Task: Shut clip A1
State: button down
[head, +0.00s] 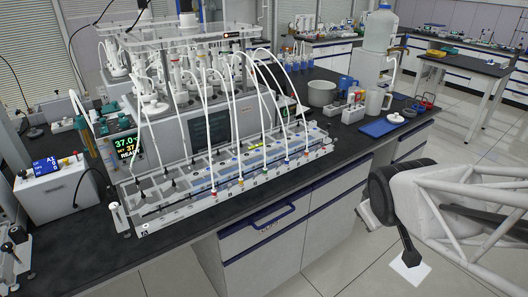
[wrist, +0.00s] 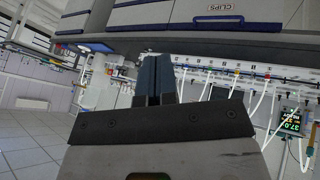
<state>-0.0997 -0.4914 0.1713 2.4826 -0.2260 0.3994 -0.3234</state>
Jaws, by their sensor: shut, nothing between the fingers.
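The long clear rack (head: 230,180) of the biogas set stands along the front of the bench, with the letter "A" (head: 145,228) at its left front end. White tubes (head: 186,125) arch down to it, and several end in red, yellow or blue fittings (head: 213,190) along its front. I cannot tell which clip is A1, or whether it is open or shut. My gripper (head: 408,246) is at the lower right, off the bench front and well apart from the rack. In the wrist view its two dark fingers (wrist: 156,80) are together and empty; the rack (wrist: 225,73) appears upside down behind them.
A readout box (head: 125,145) and a white box with a blue display (head: 50,185) stand left of the rack. A steel pot (head: 321,93), bottles and a blue tray (head: 383,126) are on the right. The drawer handle (head: 271,215) juts from the bench front. The aisle floor is free.

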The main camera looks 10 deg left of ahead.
aim_at(230, 185)
jog(key=w+a+f+n+t+y, duration=0.3)
jog(key=w+a+f+n+y, duration=0.15)
jog(key=w+a+n, duration=0.6)
jog(key=s+a+f+n+y, duration=0.1)
jog(key=a+f+n+y, duration=0.2)
jog(key=a, duration=0.5)
jog(key=s+a+f+n+g+y, duration=0.1)
jog(key=s+a+f+n+y, duration=0.1)
jog(key=a+n+y, duration=0.4)
jog(key=a+f+n, duration=0.1)
jog(key=a+n, duration=0.1)
jog(key=a, duration=0.1)
jog(key=shift+w+a+n, duration=0.1)
jog(key=shift+a+n, duration=0.05)
jog(key=shift+n, duration=0.1)
jog(key=shift+w+d+f+x, duration=0.1)
jog(key=shift+w+d+x, duration=0.2)
jog(key=shift+x, duration=1.8)
jog(key=shift+w+d+f+x, duration=0.1)
jog(key=shift+w+d+x, duration=0.2)
jog(key=shift+x, duration=1.8)
jog(key=shift+w+d+f+x, duration=0.15)
jog(key=shift+w+x, duration=0.25)
jog(key=shift+x, duration=1.7)
